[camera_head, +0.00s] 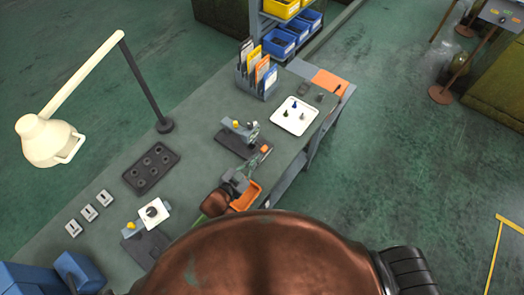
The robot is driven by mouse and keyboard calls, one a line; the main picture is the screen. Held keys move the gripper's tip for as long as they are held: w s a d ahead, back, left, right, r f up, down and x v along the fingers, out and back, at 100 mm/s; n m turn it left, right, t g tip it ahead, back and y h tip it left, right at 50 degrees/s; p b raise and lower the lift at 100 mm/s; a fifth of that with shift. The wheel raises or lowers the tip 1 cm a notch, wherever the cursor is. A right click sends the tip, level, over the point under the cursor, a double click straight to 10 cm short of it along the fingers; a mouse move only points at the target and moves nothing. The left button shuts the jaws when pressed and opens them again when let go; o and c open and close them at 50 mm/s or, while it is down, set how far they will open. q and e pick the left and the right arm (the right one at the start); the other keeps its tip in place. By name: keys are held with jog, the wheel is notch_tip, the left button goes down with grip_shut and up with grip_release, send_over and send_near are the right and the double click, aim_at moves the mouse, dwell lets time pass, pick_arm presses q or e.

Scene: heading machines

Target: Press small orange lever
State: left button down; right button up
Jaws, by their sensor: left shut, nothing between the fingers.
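A small fixture with a dark base (231,143), a grey body and a yellow knob (235,124) stands on the bench. A small orange piece (264,148), which looks like the small orange lever, shows at its right side. My left gripper (262,156) reaches up from the bottom edge of the bench, shut and empty. Its fingertips are close to the orange piece; I cannot tell whether they touch it. My copper arm and body hide the bench's near part. My right gripper is not in view.
A white tray (284,121) with small parts and a rack of folders (258,78) stand farther up the bench. A second fixture with a white dial (152,211), a dark holed tray (150,168) and a lamp (48,142) are left.

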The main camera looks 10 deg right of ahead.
pick_arm(q)
jog(key=shift+v, duration=1.15)
jog(key=shift+s+d, duration=0.1)
jog(key=shift+s, duration=0.05)
